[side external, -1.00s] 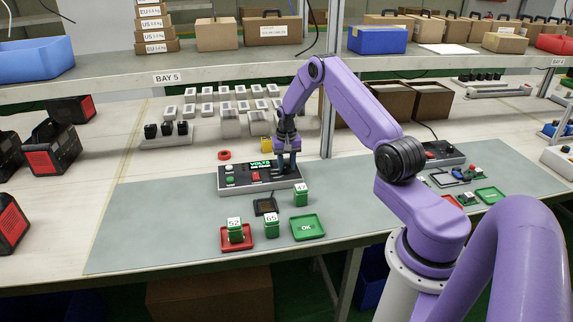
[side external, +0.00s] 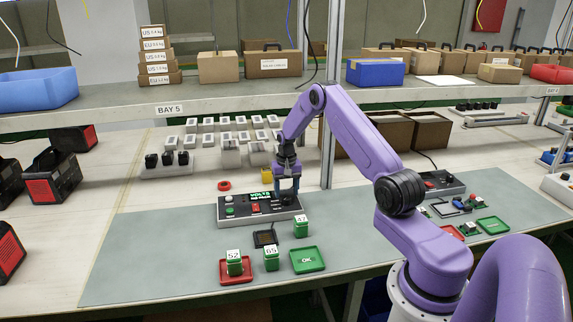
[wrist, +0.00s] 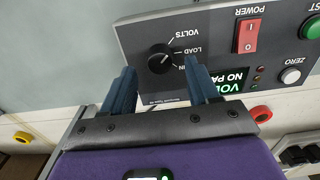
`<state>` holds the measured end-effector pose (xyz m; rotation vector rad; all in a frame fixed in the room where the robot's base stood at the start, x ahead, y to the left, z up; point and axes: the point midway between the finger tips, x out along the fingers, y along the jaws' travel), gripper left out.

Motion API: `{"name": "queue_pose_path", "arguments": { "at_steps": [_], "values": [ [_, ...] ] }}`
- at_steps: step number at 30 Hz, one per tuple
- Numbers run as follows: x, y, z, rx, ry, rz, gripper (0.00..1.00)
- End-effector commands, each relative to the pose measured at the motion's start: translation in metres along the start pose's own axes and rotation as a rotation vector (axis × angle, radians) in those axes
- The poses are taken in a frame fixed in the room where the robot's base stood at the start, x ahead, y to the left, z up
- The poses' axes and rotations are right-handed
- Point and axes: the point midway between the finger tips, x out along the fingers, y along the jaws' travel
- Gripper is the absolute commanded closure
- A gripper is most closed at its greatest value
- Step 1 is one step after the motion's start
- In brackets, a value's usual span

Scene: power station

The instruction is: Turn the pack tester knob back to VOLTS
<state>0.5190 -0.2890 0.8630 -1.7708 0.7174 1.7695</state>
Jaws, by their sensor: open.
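The pack tester (side external: 232,211) is a dark panel on the bench mat, with a lit green display (side external: 261,197) reading VOLTS. In the wrist view, the round black knob (wrist: 160,58) has VOLTS, LOAD and a third, partly hidden label around its right side. I cannot tell for sure which label its mark points to. My gripper (wrist: 159,68) is open, with one blue finger on each side of the knob in that view. I cannot tell whether the fingers touch it. In the side view my gripper (side external: 287,191) is over the right end of the tester.
The tester carries a red power switch (wrist: 248,35), a green button (wrist: 312,28) and a white ZERO button (wrist: 290,76). In front stand green numbered packs (side external: 301,229), a red tray (side external: 225,277) and a green OK tray (side external: 307,262). The mat left of the tester is clear.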

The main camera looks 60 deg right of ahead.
Motion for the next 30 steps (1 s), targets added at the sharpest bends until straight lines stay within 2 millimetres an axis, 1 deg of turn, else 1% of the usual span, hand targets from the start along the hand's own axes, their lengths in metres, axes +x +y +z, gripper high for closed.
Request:
{"name": "queue_pose_path", "arguments": {
  "at_steps": [1, 9, 15, 18, 24, 30],
  "values": [
    [-0.011, 0.000, -0.001, 0.000, 0.004, -0.001, 0.40],
    [-0.069, 0.000, -0.001, -0.001, 0.005, -0.001, 0.40],
    [-0.109, 0.000, -0.001, -0.001, 0.004, -0.001, 0.40],
    [-0.126, 0.000, 0.000, -0.001, 0.003, -0.001, 0.40],
    [-0.145, 0.000, 0.000, -0.001, 0.001, 0.000, 0.40],
    [-0.150, 0.000, 0.000, -0.002, -0.001, 0.000, 0.40]
  ]
}}
